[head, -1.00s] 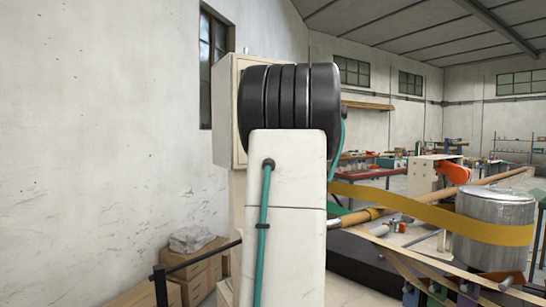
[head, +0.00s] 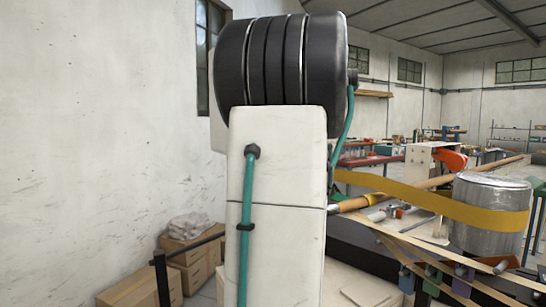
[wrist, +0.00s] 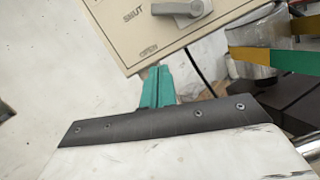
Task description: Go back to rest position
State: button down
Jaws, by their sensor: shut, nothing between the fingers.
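My gripper (wrist: 157,76) shows in the wrist view as teal fingers closed together, with nothing between them. Its tips are just below the lower edge of a beige control box (wrist: 228,22), which has a grey lever (wrist: 183,10) and the printed words SHUT and OPEN. The picture does not settle whether the tips touch the box. In the head view my raised white arm with its black joint fills the middle and hides my gripper. Only a sliver of the beige box (head: 218,136) shows there, left of the black joint.
To the right are a metal drum (head: 488,190), a yellow belt (head: 420,206) and a long brown tube (head: 465,176). Cardboard boxes (head: 192,259) stand at lower left, beside a dark bar (head: 160,277). A bare white wall (head: 90,150) fills the left.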

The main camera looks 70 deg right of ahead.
jog(key=shift+s+a+f, duration=0.1)
jog(key=shift+s+a, duration=0.2)
dwell(0.4)
